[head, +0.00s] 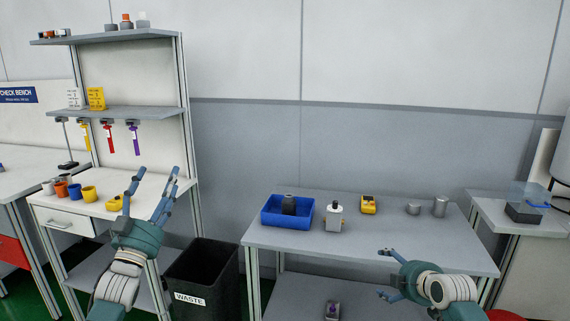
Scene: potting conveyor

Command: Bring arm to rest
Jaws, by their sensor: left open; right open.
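My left gripper (155,190) is raised in front of the white bench on the left. Its blue fingers are spread apart with nothing between them. My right gripper (385,273) is low in front of the grey table, near its front edge. Its fingers point left and are apart, with nothing visible between them. Both arms come in from the bottom of the head view.
Cups (89,194) line the white bench.

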